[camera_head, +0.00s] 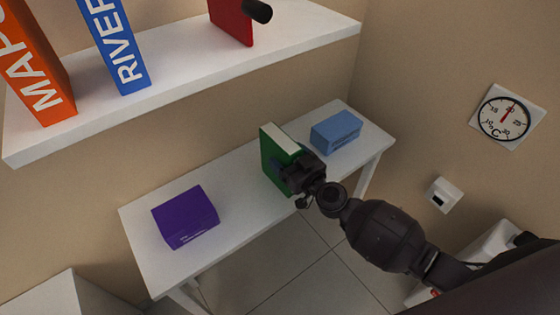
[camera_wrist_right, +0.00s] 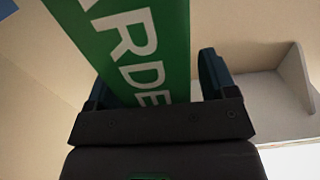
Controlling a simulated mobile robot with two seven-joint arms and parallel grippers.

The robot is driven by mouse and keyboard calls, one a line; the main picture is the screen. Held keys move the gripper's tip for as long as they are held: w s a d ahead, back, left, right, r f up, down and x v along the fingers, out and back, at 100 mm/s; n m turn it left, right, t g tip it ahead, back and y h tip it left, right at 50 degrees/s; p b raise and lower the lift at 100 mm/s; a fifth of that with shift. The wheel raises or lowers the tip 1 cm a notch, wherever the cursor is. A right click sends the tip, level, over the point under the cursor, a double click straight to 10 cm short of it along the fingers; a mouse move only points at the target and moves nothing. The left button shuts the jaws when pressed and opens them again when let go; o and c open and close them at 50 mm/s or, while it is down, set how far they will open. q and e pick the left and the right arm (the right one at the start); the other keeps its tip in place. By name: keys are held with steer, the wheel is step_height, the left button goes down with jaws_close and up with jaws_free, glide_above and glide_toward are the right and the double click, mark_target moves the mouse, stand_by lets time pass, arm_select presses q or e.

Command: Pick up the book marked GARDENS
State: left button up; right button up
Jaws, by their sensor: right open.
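The green book (camera_head: 273,162) stands upright on the white table (camera_head: 240,188), between a purple box and a blue box. In the right wrist view its green spine (camera_wrist_right: 140,45) shows white letters reading "ARDE", with the rest cut off or hidden. My right gripper (camera_head: 282,170) is at the book's front edge. In the right wrist view the right gripper (camera_wrist_right: 158,85) is open, with one finger on each side of the spine. I cannot tell whether the fingers touch the covers. My left gripper is in neither view.
A purple box (camera_head: 186,216) lies to the left on the table and a blue box (camera_head: 336,132) to the right. A white shelf (camera_head: 190,82) above holds an orange MAPS book (camera_head: 35,65), a blue RIVER book (camera_head: 115,45) and a red object (camera_head: 231,20).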

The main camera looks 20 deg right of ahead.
steer(key=shift+w+a, duration=0.1)
steer(key=shift+w, duration=0.05)
steer(key=shift+c, duration=0.4)
steer(key=c, duration=1.2)
steer(key=shift+r, duration=0.1)
